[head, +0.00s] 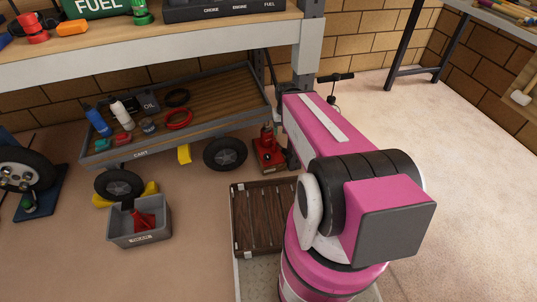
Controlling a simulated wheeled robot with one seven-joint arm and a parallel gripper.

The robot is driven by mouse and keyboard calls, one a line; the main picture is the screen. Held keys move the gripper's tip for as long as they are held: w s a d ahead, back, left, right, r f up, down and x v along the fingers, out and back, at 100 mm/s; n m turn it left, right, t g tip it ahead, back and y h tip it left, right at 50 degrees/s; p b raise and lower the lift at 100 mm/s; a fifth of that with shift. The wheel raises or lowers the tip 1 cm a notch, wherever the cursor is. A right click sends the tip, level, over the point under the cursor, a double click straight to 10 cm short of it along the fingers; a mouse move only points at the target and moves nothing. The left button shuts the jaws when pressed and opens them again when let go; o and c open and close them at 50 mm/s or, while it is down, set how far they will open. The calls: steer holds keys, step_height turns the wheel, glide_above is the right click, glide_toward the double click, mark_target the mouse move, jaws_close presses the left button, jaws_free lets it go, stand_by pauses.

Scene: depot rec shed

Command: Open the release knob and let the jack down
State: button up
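A red bottle jack (268,148) stands on a red base on the floor, right of the cart's (255,115) near wheel. Its lower right side is close to a dark shape (291,158) that may be part of my gripper, beside my pink arm. I cannot make out any fingertips or whether they touch the jack. The release knob is too small or hidden to pick out. The cart stands with its bed tilted in the picture, and I cannot tell whether the jack bears its weight.
Yellow chocks (184,153) sit by the cart's wheels. A grey bin (140,222) with red things in it and a dark slatted wooden crate (262,215) are on the floor. A workbench (160,42) overhangs the cart. Open floor lies at the right.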

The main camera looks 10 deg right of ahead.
stand_by(0.3)
steer(key=shift+o, duration=0.9)
steer(key=shift+w, duration=0.1)
steer(key=m+t+h, duration=0.3)
steer(key=m+t, duration=0.1)
steer(key=m, duration=0.4)
glide_above(267, 156)
steer(key=s+a, duration=0.3)
step_height(267, 156, down, 34)
steer(key=shift+n, duration=0.3)
steer(key=x, duration=1)
steer(key=shift+s+d+f, duration=0.2)
steer(key=shift+f, duration=0.05)
steer(key=c, duration=0.9)
